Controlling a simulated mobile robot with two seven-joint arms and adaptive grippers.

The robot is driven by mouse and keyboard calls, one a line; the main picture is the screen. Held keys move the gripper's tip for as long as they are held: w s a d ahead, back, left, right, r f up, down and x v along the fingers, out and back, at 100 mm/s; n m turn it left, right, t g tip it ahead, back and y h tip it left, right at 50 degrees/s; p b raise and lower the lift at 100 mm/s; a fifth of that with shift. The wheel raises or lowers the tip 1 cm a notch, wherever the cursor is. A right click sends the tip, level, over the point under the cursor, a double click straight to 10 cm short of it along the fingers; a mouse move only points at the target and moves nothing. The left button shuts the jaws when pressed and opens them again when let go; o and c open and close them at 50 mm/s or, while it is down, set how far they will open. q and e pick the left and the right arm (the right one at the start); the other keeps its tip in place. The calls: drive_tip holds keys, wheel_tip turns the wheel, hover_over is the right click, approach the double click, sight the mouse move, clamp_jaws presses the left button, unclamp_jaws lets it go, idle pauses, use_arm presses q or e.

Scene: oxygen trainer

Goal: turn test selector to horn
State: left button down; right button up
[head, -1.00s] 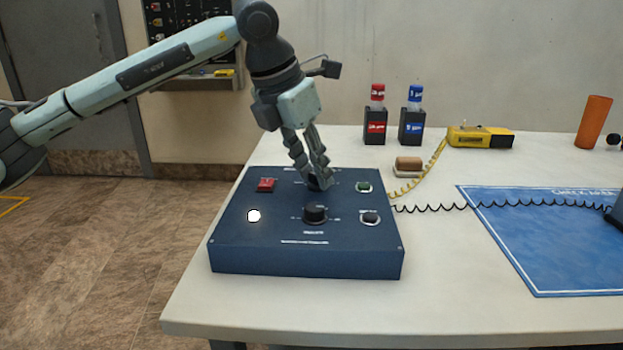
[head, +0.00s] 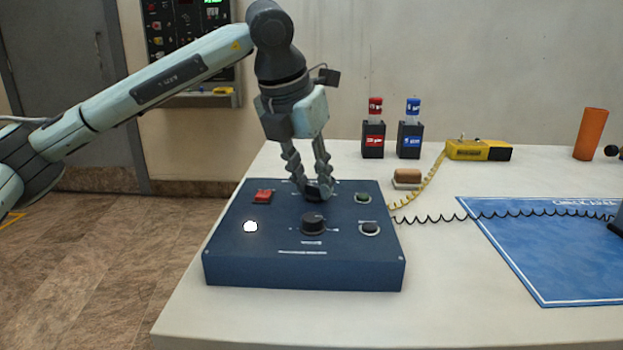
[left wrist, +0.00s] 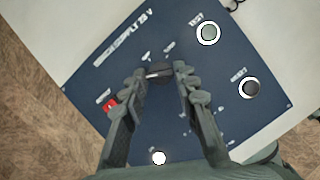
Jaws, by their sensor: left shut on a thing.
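The blue control box (head: 230,262) stands on the table with two dark knobs. My left gripper (head: 318,194) points down at the upper knob, its fingers on either side of it. In the left wrist view the same knob (left wrist: 158,73), with a pale pointer line, sits between the fingertips (left wrist: 160,70), and the gripper is shut on it. The lower knob (head: 313,224) stands free, nearer the box's front. The lettering around both knobs is too small to read, so I cannot tell the horn position. My right gripper is not in view.
The box also carries a red switch (head: 262,196), a lit white lamp (head: 250,226), a green button (head: 362,198) and a dark button (head: 369,228).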

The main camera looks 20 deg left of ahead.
use_arm(q)
drive_tip(key=c, duration=1.2)
unclamp_jaws()
drive_tip(key=shift+o, duration=0.2)
drive_tip(key=shift+r, duration=0.15)
drive_tip(key=v, duration=1.1)
drive_tip(key=shift+s+r, duration=0.3)
drive_tip(key=shift+r, duration=0.05)
